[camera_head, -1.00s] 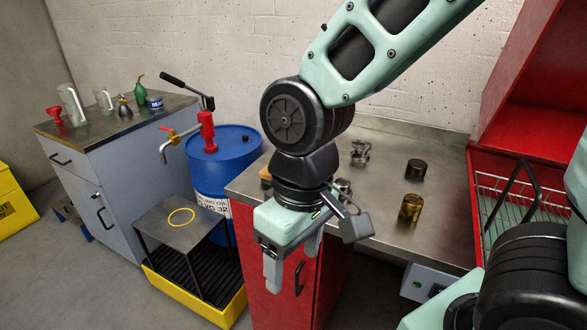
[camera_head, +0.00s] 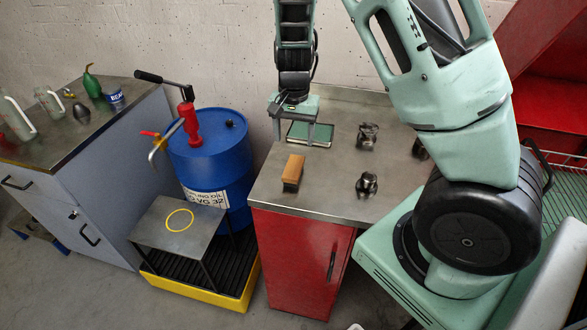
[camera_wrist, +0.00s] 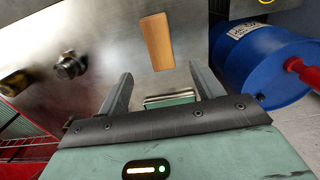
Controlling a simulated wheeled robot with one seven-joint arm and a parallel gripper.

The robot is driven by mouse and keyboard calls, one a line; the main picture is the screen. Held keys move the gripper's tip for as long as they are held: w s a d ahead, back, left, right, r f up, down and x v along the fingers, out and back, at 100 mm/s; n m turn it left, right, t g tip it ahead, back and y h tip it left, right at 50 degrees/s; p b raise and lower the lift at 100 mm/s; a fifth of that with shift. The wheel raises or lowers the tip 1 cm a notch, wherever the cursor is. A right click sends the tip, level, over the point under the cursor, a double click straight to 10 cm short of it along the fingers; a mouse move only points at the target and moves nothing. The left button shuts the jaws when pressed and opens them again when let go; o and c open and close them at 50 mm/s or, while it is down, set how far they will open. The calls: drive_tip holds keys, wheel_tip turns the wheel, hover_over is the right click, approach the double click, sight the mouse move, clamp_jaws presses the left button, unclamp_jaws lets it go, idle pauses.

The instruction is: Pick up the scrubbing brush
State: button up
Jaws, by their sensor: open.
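The scrubbing brush (camera_head: 293,168), a tan wooden block with a dark underside, lies on the left part of the steel bench top near its front-left corner. It also shows at the top middle of the wrist view (camera_wrist: 157,41), with its wooden back toward the camera. My gripper (camera_head: 292,136) is open and empty over the back-left of the bench, behind the brush and apart from it. In the wrist view the brush is just beyond the two spread fingertips (camera_wrist: 161,72).
Two dark metal parts (camera_head: 367,184) (camera_head: 367,136) stand to the right on the bench. The blue drum (camera_head: 206,158) with its red pump stands left of the bench. Bench top around the brush is clear.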

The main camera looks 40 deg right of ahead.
hover_over(294, 166)
wheel_tip(294, 166, down, 6)
drive_tip(key=shift+d+r, duration=0.1)
drive_tip(key=shift+f+p, duration=0.85)
drive_tip(key=shift+f, duration=1.8)
drive_tip(key=c, duration=1.1)
